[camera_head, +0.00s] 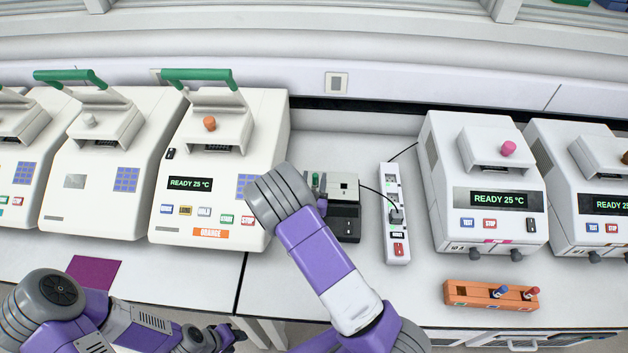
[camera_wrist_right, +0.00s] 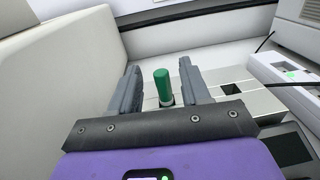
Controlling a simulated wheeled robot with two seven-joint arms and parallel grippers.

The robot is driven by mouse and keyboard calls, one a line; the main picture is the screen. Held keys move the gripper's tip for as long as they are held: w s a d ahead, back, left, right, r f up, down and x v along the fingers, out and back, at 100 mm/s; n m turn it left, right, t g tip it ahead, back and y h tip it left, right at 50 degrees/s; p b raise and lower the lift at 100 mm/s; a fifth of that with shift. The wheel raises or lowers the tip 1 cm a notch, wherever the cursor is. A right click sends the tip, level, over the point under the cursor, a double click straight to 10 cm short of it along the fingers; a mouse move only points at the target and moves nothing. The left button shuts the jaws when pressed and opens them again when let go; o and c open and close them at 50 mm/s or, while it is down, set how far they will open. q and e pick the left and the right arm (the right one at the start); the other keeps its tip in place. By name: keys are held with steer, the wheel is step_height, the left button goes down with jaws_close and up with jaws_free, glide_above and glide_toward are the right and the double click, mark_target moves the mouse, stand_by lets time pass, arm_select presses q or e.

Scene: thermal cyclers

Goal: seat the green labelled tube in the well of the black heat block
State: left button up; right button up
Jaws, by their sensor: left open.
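The green labelled tube (camera_wrist_right: 162,84) stands upright in the right wrist view, its lower end in an opening of a light grey top surface. It also shows small in the head view (camera_head: 316,180). My right gripper (camera_wrist_right: 160,88) is open, with one finger on each side of the tube and gaps visible between. The black heat block (camera_head: 343,222) has a pale top with a dark square well, which looks empty in the right wrist view (camera_wrist_right: 232,84). The well lies right of the tube. My left gripper (camera_head: 222,338) is open and empty at the lower left, far from the block.
A white thermal cycler (camera_head: 215,150) stands close to the left of the block. A power strip (camera_head: 396,215) with a cable stands to its right, before another cycler (camera_head: 480,185). An orange rack (camera_head: 490,294) and a purple mat (camera_head: 94,272) lie near the front edge.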

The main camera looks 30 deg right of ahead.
step_height(320, 180, up, 3)
steer(key=p, duration=0.2)
steer(key=shift+r+p, duration=0.15)
steer(key=shift+p, duration=0.25)
step_height(320, 180, down, 4)
steer(key=b, duration=0.3)
steer(key=shift+s+r, duration=0.1)
steer(key=shift+r, duration=0.05)
step_height(320, 180, up, 11)
steer(key=p, duration=0.8)
steer(key=s+d+f+m+g, duration=0.1)
steer(key=s+d+m+g, duration=0.6)
steer(key=m+g, duration=0.8)
steer(key=shift+s+d+f+g+y, duration=0.15)
steer(key=shift+d+g+y, duration=0.25)
steer(key=shift+d+g, duration=0.65)
steer(key=shift+d+t, duration=0.25)
